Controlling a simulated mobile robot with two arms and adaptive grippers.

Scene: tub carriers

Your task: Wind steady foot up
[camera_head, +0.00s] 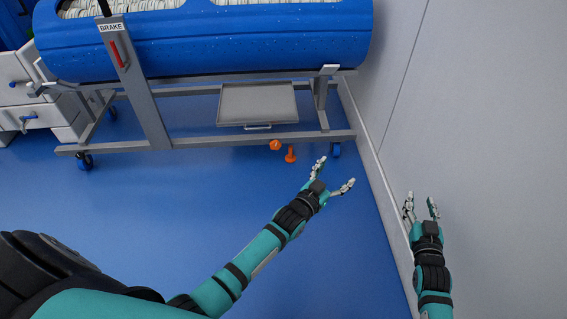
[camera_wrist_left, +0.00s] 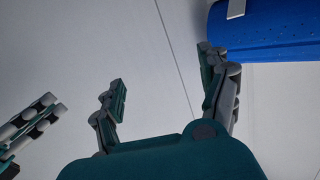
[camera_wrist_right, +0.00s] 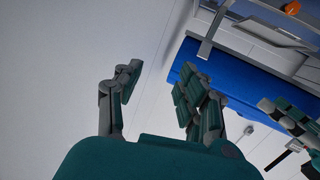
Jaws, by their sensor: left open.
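An orange crank-like part (camera_head: 275,145) hangs at the lower rail of the tub carrier. A second orange piece (camera_head: 291,154) with a wider bottom is just right of it, near the floor; I take these for the steady foot. Orange also shows at the top of the right wrist view (camera_wrist_right: 292,7). My left gripper (camera_head: 335,171) is open and empty, to the right of and nearer than the orange pieces in the head view. My right gripper (camera_head: 420,200) is open and empty, farther right by the wall. Neither gripper touches the orange parts.
The blue tub (camera_head: 220,45) lies on a grey wheeled frame (camera_head: 200,142) with a red brake lever (camera_head: 115,54) and a grey tray (camera_head: 258,103). A grey wall (camera_head: 480,120) closes the right side. White drawers (camera_head: 40,100) stand left. Blue floor (camera_head: 150,210) in front is clear.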

